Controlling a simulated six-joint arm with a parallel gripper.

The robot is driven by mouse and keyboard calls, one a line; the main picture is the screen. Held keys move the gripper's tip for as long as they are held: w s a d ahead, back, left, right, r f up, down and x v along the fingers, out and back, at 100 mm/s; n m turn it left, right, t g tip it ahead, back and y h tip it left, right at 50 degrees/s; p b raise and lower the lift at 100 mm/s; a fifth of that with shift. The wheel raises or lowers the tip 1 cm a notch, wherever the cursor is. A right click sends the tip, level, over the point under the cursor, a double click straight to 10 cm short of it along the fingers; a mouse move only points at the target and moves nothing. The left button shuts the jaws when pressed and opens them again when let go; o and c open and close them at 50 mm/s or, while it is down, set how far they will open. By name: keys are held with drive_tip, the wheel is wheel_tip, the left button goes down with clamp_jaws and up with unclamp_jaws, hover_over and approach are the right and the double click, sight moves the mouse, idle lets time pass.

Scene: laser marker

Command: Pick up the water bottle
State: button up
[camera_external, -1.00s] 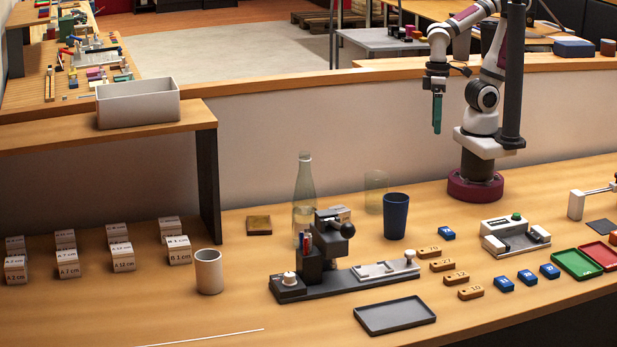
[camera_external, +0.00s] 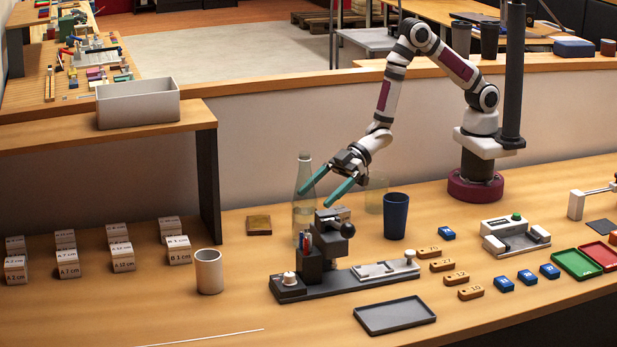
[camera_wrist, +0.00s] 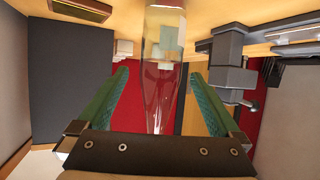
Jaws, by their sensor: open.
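The water bottle (camera_external: 304,185) is a clear, greenish glass bottle with a narrow neck, standing upright on the table behind the black marking device. My gripper (camera_external: 317,191) is open, with two teal fingers pointing down and left at the bottle's upper part. In the wrist view the bottle (camera_wrist: 163,70) shows between the two green fingers of my gripper (camera_wrist: 160,90), with clear space on both sides of it. Whether the fingers touch the glass is not clear, but no grip shows. The bottle's lower part is partly hidden by the device in the external view.
The black marking device (camera_external: 311,262) stands just in front of the bottle. A clear glass (camera_external: 376,192) and a dark blue cup (camera_external: 396,216) stand to the right. A brown coaster (camera_external: 259,225) lies left of the bottle, and a beige cup (camera_external: 209,271) stands at front left.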

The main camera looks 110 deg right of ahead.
sight(296, 216)
drive_tip(key=x, duration=0.8)
drive_tip(key=shift+w+a+f, duration=0.25)
drive_tip(key=shift+w, duration=0.05)
drive_tip(key=shift+r, duration=0.1)
clamp_jaws()
